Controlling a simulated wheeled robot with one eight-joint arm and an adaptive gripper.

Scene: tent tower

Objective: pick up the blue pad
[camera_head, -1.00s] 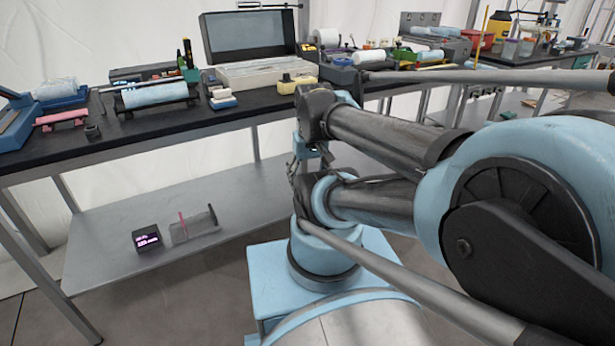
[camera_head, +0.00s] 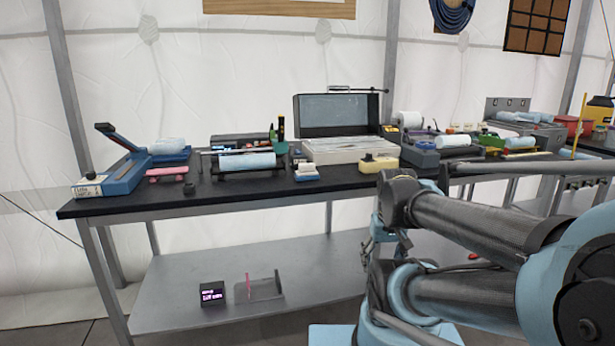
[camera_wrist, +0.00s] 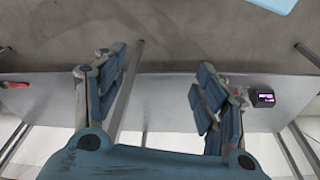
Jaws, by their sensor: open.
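I cannot pick out the blue pad with certainty. A small stacked item with white and blue layers (camera_head: 306,173) lies near the front of the black bench top, and it may be the pad. My gripper (camera_wrist: 160,72) shows in the wrist view with its two blue-grey fingers spread wide and nothing between them. It is away from the bench-top items. The wrist view looks over the grey lower shelf (camera_wrist: 165,105) and the floor.
The black bench (camera_head: 240,197) carries a blue lever tool (camera_head: 112,180), a pink block (camera_head: 167,172), a roller stand (camera_head: 248,165), an open grey case (camera_head: 345,140) and a yellow block (camera_head: 379,163). A small dark display (camera_head: 212,294) stands on the lower shelf.

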